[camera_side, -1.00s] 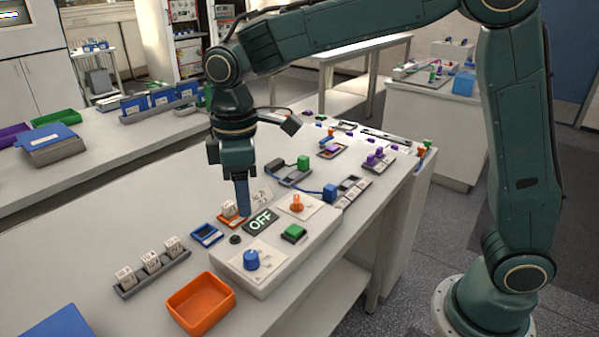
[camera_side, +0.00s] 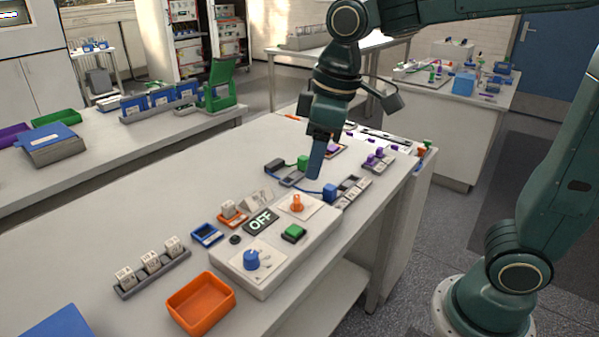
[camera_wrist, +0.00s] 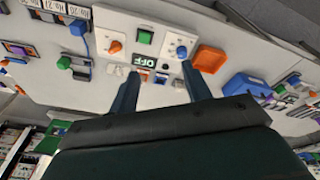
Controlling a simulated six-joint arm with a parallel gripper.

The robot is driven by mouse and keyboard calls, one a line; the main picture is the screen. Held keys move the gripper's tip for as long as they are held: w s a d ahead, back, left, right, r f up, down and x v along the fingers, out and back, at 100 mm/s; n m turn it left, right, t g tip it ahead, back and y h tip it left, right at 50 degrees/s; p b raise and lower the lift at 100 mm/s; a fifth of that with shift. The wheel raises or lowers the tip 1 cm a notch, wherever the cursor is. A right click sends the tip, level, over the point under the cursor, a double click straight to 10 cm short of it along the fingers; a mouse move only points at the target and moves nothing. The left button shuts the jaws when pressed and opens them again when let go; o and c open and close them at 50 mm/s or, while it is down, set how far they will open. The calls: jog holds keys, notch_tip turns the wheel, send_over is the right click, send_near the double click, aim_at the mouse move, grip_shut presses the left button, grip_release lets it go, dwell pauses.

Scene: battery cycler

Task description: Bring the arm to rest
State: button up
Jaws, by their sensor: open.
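My gripper (camera_side: 317,160) hangs in the air over the bench, fingers pointing down, near the blue and green plugs behind the control box. In the wrist view its two fingers (camera_wrist: 160,92) stand apart with nothing between them, so it is open and empty. The control box (camera_side: 262,282) has an "OFF" display (camera_side: 261,221), a green button (camera_side: 294,233), a blue knob (camera_side: 251,260) and an orange knob (camera_side: 297,203). The box also shows in the wrist view, with the OFF display (camera_wrist: 145,61) upside down.
An orange bin (camera_side: 201,303) stands at the bench's front edge. A grey rack (camera_side: 152,272) holds white labelled blocks. A blue plug (camera_side: 330,192) and a green plug (camera_side: 304,162) with a cable lie below my gripper.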

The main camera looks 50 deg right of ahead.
jog(key=s+d+m+t, duration=0.1)
jog(key=s+d+m, duration=0.2)
jog(key=s, duration=0.4)
jog(key=s+d+f+m+t, duration=0.1)
jog(key=s+d+m+t, duration=0.1)
jog(key=s+d, duration=0.2)
jog(key=shift+s+f+m+h, duration=0.3)
jog(key=shift+s+m, duration=0.1)
jog(key=shift+s, duration=1)
jog(key=shift+d, duration=0.1)
